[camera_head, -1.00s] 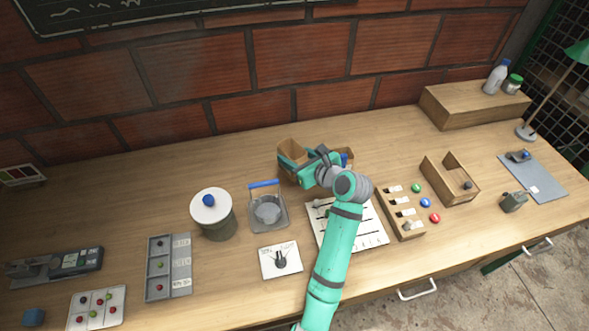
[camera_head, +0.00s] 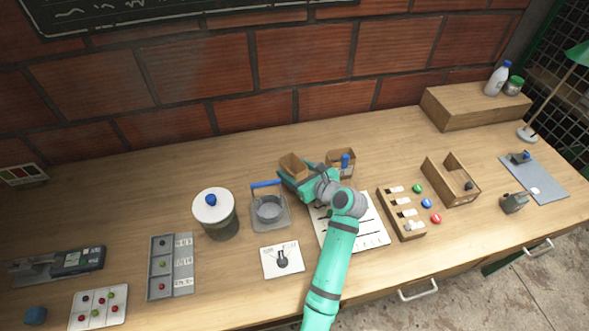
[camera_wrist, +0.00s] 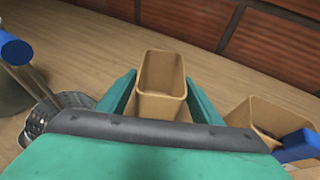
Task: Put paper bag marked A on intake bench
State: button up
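A small open-topped brown paper bag (camera_head: 294,165) is at the back middle of the wooden table. In the wrist view the bag (camera_wrist: 161,82) stands between the two teal fingers of my gripper (camera_wrist: 161,98), which press against its left and right sides. My gripper (camera_head: 292,180) is shut on it. No letter A shows on the visible sides, and its base is hidden behind my gripper. The long wooden table (camera_head: 130,195) fills most of the head view; no label naming it the intake bench is readable.
A brown open box (camera_head: 341,157) with a blue-topped part is just right of the bag. A metal basket with a blue handle (camera_head: 267,207) and a white-lidded pot (camera_head: 214,214) are left. A wooden block (camera_head: 475,106) holds bottles at back right. Bare table lies behind the pot.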

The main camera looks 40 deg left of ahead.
jog(key=shift+r, duration=0.1)
jog(key=shift+d+r, duration=0.1)
jog(key=shift+d, duration=0.1)
jog(key=v, duration=1.1)
jog(key=shift+d, duration=0.3)
jog(key=shift+s+r, duration=0.1)
